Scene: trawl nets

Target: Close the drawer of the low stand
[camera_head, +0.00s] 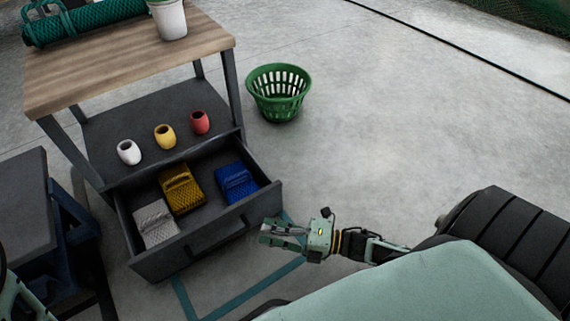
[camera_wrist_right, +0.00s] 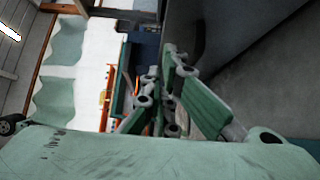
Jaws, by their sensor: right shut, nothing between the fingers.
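The low stand (camera_head: 118,72) has a wooden top, dark legs and a dark lower shelf (camera_head: 100,125). Its dark grey drawer (camera_head: 268,198) is pulled well out below the shelf, toward me. In it lie a grey folded net (camera_head: 155,224), a mustard one (camera_head: 182,192) and a blue one (camera_head: 236,184). My right gripper (camera_head: 264,232) is shut and empty, close in front of the right part of the drawer front; I cannot tell whether it touches. In the right wrist view my fingers (camera_wrist_right: 165,100) are beside a dark panel (camera_wrist_right: 250,85), likely the drawer front. My left gripper is not in view.
White, yellow and red pots (camera_head: 200,122) stand on the shelf. A green net roll (camera_head: 85,20) and a white pot (camera_head: 170,20) are on the top. A green basket (camera_head: 279,100) stands right of the stand. A dark bench (camera_head: 25,205) is at left.

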